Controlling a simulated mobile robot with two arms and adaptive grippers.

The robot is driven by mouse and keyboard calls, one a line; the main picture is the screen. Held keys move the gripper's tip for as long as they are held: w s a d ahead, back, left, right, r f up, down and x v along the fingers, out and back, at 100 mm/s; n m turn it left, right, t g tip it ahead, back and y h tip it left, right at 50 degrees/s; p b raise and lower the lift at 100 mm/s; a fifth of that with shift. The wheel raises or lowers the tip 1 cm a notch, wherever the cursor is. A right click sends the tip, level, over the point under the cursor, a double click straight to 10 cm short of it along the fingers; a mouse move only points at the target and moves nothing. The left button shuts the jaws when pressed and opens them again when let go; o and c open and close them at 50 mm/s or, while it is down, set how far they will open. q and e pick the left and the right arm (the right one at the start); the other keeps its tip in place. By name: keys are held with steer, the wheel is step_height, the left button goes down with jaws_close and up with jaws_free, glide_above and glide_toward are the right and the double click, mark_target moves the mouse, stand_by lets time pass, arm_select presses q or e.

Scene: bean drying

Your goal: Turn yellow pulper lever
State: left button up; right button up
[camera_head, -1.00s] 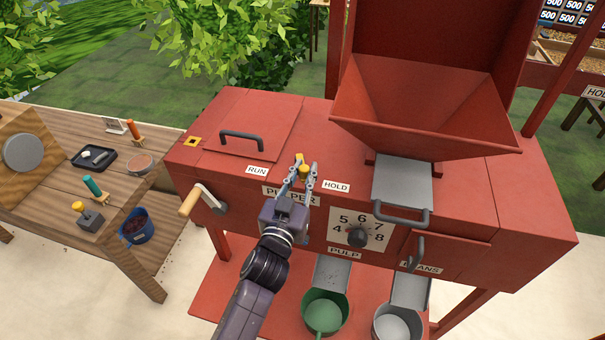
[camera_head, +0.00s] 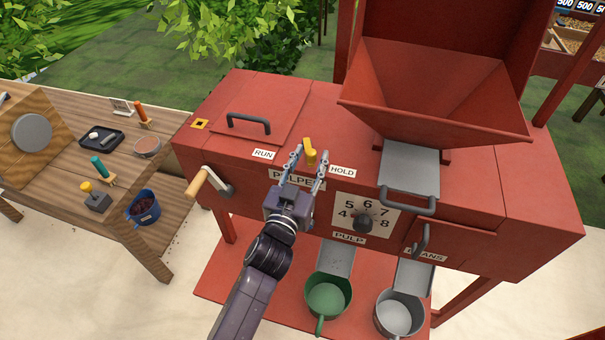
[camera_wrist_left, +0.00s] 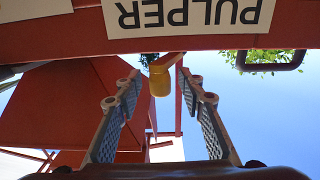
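The yellow pulper lever (camera_head: 310,152) stands at the top front edge of the red pulper (camera_head: 480,205), between the RUN label (camera_head: 264,154) and the HOLD label (camera_head: 343,171). My left gripper (camera_head: 309,162) is open in front of it, above the PULPER label. In the left wrist view the lever's knob (camera_wrist_left: 160,80) lies between the fingertips of the left gripper (camera_wrist_left: 157,90), with a gap on both sides. My right gripper is not in view.
A red hopper (camera_head: 430,95) rises behind the lever. A crank with a wooden handle (camera_head: 197,181) sticks out at left, and a dial (camera_head: 363,220) sits at right. A green pot (camera_head: 326,298) and a grey pot (camera_head: 398,315) stand below. A wooden bench (camera_head: 70,200) is at left.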

arm_select(q)
steer(key=v, duration=1.1)
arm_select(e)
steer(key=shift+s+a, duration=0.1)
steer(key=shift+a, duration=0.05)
